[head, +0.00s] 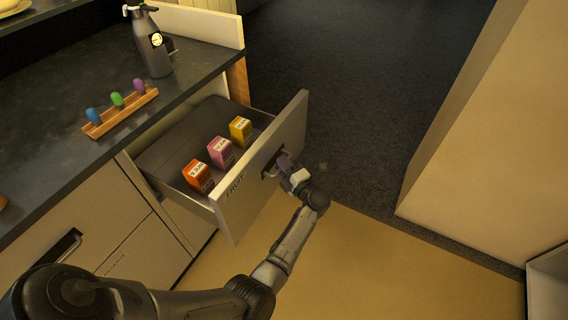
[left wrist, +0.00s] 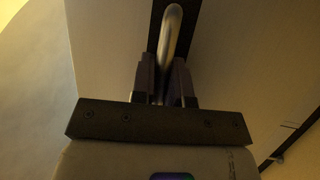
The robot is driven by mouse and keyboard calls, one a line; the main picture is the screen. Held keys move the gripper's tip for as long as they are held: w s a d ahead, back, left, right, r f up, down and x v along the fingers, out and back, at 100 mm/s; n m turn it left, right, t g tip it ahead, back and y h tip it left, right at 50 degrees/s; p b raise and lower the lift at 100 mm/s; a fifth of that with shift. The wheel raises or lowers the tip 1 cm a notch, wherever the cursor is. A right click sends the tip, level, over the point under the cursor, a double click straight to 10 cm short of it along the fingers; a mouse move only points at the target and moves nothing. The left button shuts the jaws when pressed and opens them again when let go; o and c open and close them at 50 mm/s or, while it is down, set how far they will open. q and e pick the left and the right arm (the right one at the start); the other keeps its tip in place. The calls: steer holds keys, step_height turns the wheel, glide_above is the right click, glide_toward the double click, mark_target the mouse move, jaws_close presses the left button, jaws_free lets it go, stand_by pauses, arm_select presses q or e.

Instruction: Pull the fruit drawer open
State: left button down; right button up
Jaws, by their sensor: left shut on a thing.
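The fruit drawer (head: 262,172) stands pulled out from the counter in the head view, its front lettered "FRUIT". Inside it stand an orange carton (head: 198,177), a pink carton (head: 221,152) and a yellow carton (head: 240,130). My left gripper (head: 283,165) is at the outer face of the drawer front, shut on the drawer handle (head: 270,168). In the left wrist view the metal handle bar (left wrist: 172,40) runs between the two fingers of my left gripper (left wrist: 165,82). My right gripper is not in view.
The dark counter (head: 55,125) holds a wooden rack (head: 122,112) with coloured pieces and a metal siphon bottle (head: 150,45). Another drawer with a dark handle (head: 62,246) is shut at lower left. A pale cabinet (head: 490,140) stands at right, with open floor between.

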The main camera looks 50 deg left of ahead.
arm_select(q)
steer(key=c, duration=1.4)
jaws_free()
steer(key=shift+d, duration=0.1)
steer(key=d+f, duration=0.1)
steer(key=d, duration=0.6)
steer(key=shift+s+d+f+p, duration=0.15)
steer(key=shift+s+f+p, duration=0.05)
steer(key=shift+s+p, duration=0.1)
steer(key=shift+w, duration=0.1)
